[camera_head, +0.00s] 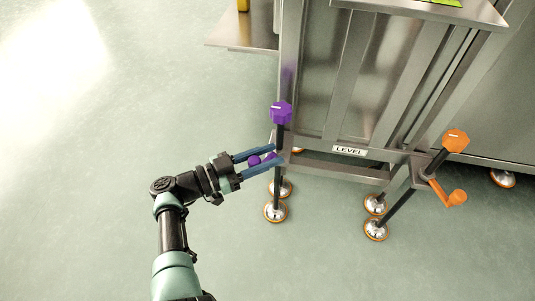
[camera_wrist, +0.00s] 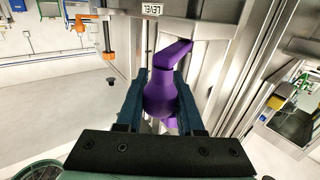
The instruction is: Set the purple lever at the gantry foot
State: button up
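The purple lever (camera_wrist: 163,90) has a rounded grip and an angled arm; it fills the wrist view's centre. In the head view its grip (camera_head: 254,160) shows small, partly hidden by the blue fingers, low on the gantry's left side. My gripper (camera_head: 279,155) reaches in from the left, one finger on each side of the grip. In the wrist view the fingers (camera_wrist: 160,75) flank the grip with no clear gap. A purple octagonal knob (camera_head: 280,112) tops the black post just above. The gantry foot (camera_head: 275,211) is a round orange-rimmed pad below.
The steel gantry frame (camera_head: 350,75) with a LEVEL label (camera_head: 349,151) stands just right of my gripper. An orange knob (camera_head: 455,140) and orange crank (camera_head: 456,198) are farther right. A steel shelf (camera_head: 240,32) juts out at upper left. The floor (camera_head: 110,130) at left is clear.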

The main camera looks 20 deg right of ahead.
jog(key=o, duration=0.4)
jog(key=s+a+b, duration=0.2)
jog(key=a, duration=1)
jog(key=shift+s+a, duration=0.15)
jog(key=shift+a, duration=0.25)
